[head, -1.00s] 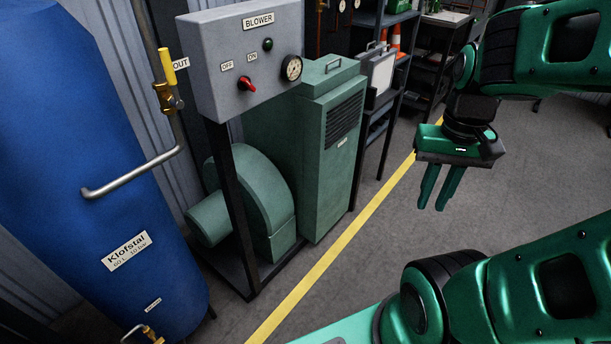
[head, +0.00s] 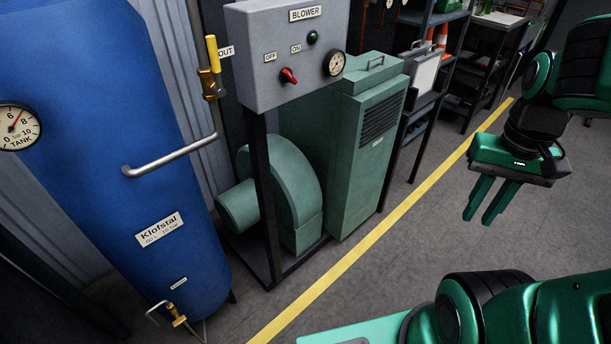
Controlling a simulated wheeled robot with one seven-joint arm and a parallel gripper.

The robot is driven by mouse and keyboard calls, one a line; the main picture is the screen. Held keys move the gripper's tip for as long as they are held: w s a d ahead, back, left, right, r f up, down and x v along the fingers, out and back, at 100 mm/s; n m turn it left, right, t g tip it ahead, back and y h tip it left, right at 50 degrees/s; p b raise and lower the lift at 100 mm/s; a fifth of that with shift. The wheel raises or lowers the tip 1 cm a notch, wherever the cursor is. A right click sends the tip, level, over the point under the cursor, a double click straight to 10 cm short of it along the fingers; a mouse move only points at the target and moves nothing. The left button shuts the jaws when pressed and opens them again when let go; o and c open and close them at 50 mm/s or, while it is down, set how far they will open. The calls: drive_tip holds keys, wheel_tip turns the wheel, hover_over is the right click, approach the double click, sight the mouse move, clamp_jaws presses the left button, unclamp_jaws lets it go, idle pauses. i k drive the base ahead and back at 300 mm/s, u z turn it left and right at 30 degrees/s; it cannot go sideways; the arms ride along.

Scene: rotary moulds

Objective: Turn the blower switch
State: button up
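The blower switch is a red knob (head: 289,76) on the front of the grey box labelled BLOWER (head: 262,50). The knob sits tilted under the OFF and ON labels, its upper end toward OFF. A dark green lamp (head: 313,37) and a round gauge (head: 334,63) are beside it. My gripper (head: 478,222) hangs at the right with its fingers pointing down. It is well to the right of the box and touches nothing. A narrow gap shows between the fingers, and nothing is between them.
A blue tank (head: 110,130) with a bent pipe handle (head: 170,160) stands left of the box. A green blower housing (head: 290,195) and cabinet (head: 365,160) stand beneath and behind it. A yellow floor line (head: 370,238) runs past them. The grey floor right of it is open.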

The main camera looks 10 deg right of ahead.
sight(285, 74)
drive_tip(key=u, duration=0.3)
drive_tip(key=k, duration=1.5)
drive_tip(key=z, duration=0.45)
drive_tip(key=i, duration=1)
drive_tip(key=u, duration=0.05)
